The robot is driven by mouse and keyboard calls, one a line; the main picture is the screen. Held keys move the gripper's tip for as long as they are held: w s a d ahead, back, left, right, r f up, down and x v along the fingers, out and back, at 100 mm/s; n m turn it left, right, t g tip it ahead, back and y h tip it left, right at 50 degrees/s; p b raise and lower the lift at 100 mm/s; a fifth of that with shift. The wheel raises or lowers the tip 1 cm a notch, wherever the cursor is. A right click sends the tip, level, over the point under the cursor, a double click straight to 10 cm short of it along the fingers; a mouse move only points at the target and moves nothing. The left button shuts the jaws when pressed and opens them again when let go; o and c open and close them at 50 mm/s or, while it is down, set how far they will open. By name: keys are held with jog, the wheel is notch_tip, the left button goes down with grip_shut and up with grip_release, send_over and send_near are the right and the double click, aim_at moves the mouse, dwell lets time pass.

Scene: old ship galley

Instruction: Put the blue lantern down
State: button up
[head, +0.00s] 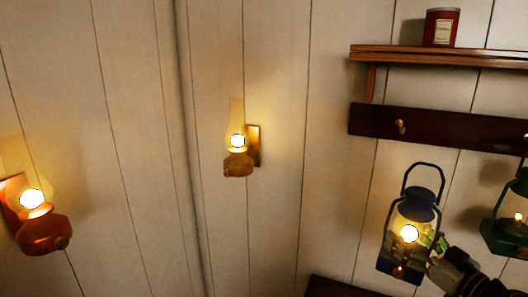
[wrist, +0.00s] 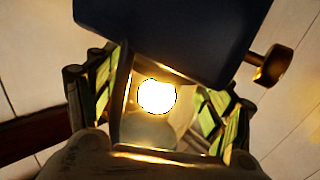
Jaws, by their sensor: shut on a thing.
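The blue lantern (head: 417,204) is upright or slightly tilted in the head view at the lower right, its bulb lit and its handle raised. My gripper (head: 424,243) is shut on the lantern's middle, around its glass. In the wrist view the lantern's dark blue body (wrist: 175,32) fills the top, with a brass knob at the right. There my gripper (wrist: 160,112) has a green-padded finger on each side of the glowing glass. No support shows directly under the lantern, and its underside is hidden.
A green lantern (head: 506,225) is close on the right, cut by the picture edge. Above is a dark peg rail (head: 430,128) and a shelf (head: 480,56) with a red can (head: 441,27). Lit wall lamps (head: 238,164) (head: 42,230) are at left. A dark wooden edge (head: 335,288) shows at the bottom.

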jog(key=w+a+f+m+h+b, duration=0.2)
jog(key=w+a+f+h+b, duration=0.1)
jog(key=w+a+f, duration=0.3)
jog(key=w+a+f+m+t+h+b, duration=0.1)
jog(key=w+a+f+b, duration=0.4)
jog(key=w+a, duration=0.5)
jog(key=w+f+m+h, duration=0.1)
jog(key=w+f+h, duration=0.1)
jog(key=w, duration=0.1)
jog(key=shift+w+a+b, duration=0.25)
jog(key=shift+a+b, duration=0.15)
jog(key=shift+a, duration=0.15)
jog(key=shift+f, duration=0.1)
